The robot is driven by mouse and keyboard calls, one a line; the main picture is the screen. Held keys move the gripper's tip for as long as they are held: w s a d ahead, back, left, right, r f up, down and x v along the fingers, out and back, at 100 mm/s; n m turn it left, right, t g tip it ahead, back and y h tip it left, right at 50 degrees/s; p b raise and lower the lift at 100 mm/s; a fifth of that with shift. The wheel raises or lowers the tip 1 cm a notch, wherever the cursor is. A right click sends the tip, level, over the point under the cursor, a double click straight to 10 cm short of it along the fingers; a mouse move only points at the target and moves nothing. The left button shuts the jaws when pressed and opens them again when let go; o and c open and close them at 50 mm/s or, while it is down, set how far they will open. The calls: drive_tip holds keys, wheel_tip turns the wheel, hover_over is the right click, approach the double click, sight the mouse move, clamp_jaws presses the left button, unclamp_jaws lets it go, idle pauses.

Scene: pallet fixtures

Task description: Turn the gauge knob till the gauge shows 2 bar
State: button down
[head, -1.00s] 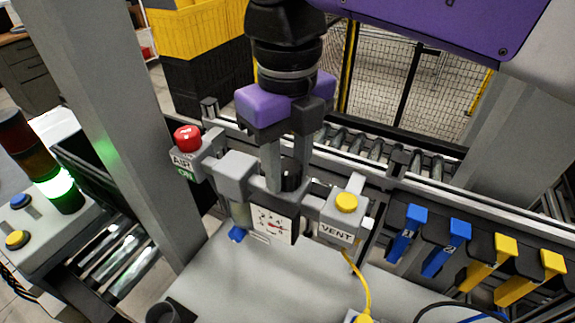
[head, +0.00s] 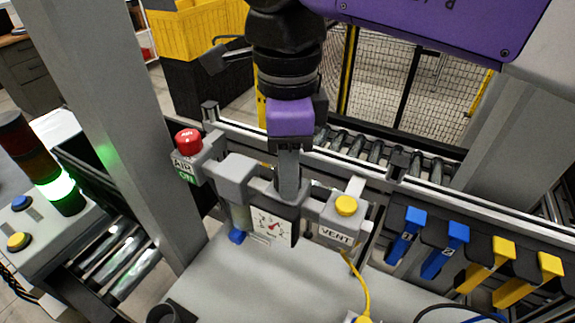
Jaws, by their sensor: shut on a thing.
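The gauge (head: 272,227) has a square white face with a red needle and sits at the front of the grey air unit. The needle appears to point up and to the right; the scale numbers are too small to read. The gauge knob is on top of the gauge block, mostly hidden behind the fingers. My gripper (head: 289,190) points down from above with its fingers shut on the knob. It is turned so that one finger covers the other.
A red AIR button (head: 187,141) is left of the gauge, and a yellow VENT button (head: 346,205) is close on its right. Blue levers (head: 445,250) and yellow levers (head: 488,266) stand further right. A grey post (head: 125,120) rises at left. The pale plate in front is mostly clear.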

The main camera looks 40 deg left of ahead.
drive_tip(key=n, duration=0.4)
drive_tip(key=shift+r+n, duration=0.2)
drive_tip(key=shift+n, duration=0.1)
drive_tip(key=shift+n+p, duration=0.45)
drive_tip(key=shift+n, duration=1.55)
drive_tip(key=c, duration=0.9)
unclamp_jaws()
drive_tip(key=shift+f, duration=0.1)
drive_tip(key=shift+c, duration=0.2)
wheel_tip(320, 180, up, 8)
drive_tip(key=shift+f+b, duration=0.1)
drive_tip(key=shift+b, duration=0.8)
